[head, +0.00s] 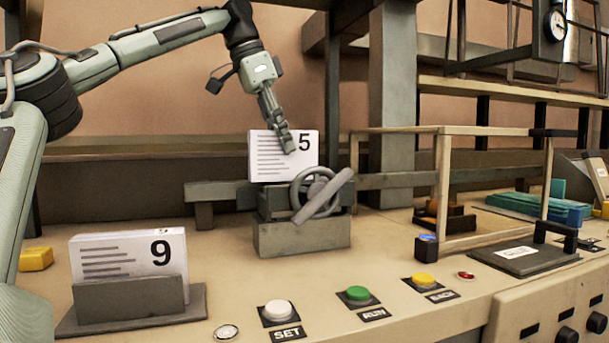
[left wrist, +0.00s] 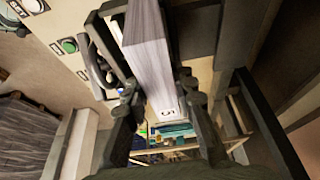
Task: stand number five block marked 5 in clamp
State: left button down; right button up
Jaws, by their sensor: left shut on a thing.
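The white block marked 5 (head: 268,163) stands upright at the clamp, its number facing the head camera. My left gripper (head: 290,146) is shut on its upper right part from above. In the left wrist view, the block (left wrist: 150,50) shows edge-on between the fingers (left wrist: 160,108). The grey clamp (head: 300,238) stands on the bench and has a handwheel (head: 320,194) at its front right. The block's lower edge meets the top of the clamp jaws; I cannot tell how deep it sits or whether the jaws press on it. My right gripper is not in view.
A block marked 9 (head: 130,255) stands in a grey holder (head: 140,303) at the front left. SET (head: 278,312), RUN (head: 358,295) and yellow (head: 424,281) buttons line the bench front. An open frame (head: 440,185) stands right of the clamp.

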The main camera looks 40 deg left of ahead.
aim_at(300, 169)
pick_arm(q)
jog(key=w+d+f, duration=0.1)
jog(key=d+f, duration=0.1)
jog(key=d, duration=0.1)
jog(key=shift+w, duration=0.35)
jog(key=shift+w+f, duration=0.1)
jog(key=shift+f, duration=2)
jog(key=c, duration=1.3)
grip_release()
jog(key=shift+o, duration=0.2)
jog(key=shift+r, duration=0.1)
jog(key=v, duration=1.2)
